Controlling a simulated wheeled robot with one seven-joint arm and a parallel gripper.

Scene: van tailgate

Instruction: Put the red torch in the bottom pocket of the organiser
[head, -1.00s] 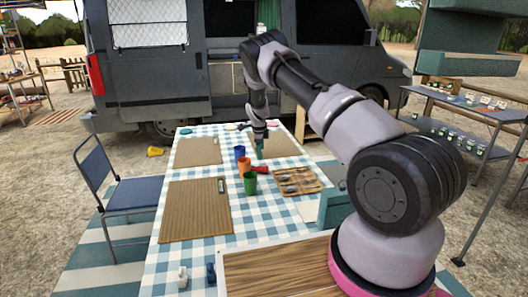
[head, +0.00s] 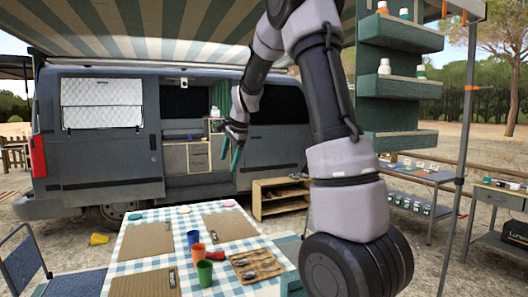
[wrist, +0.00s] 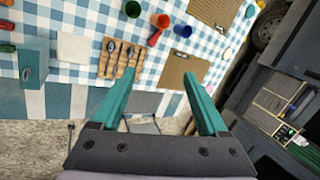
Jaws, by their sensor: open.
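The red torch (head: 215,256) lies on the checked table beside the green cup (head: 205,272). It also shows in the wrist view (wrist: 154,38), near the cutlery tray. The teal organiser (head: 372,88) hangs at the right with three stacked pockets. Small bottles stand in its top and middle pockets. The bottom pocket (head: 402,141) shows nothing above its rim, and its inside is hidden. My gripper (head: 231,152) is open and empty, high above the table's far right side. Its teal fingers are spread apart in the wrist view (wrist: 161,86), with nothing between them.
A blue cup (head: 193,238), an orange cup (head: 198,251) and a wooden cutlery tray (head: 240,263) stand near the torch. Brown placemats (head: 230,226) lie on the table. A low wooden shelf (head: 270,200) stands behind it. A rack of jars (head: 418,178) stands below the organiser.

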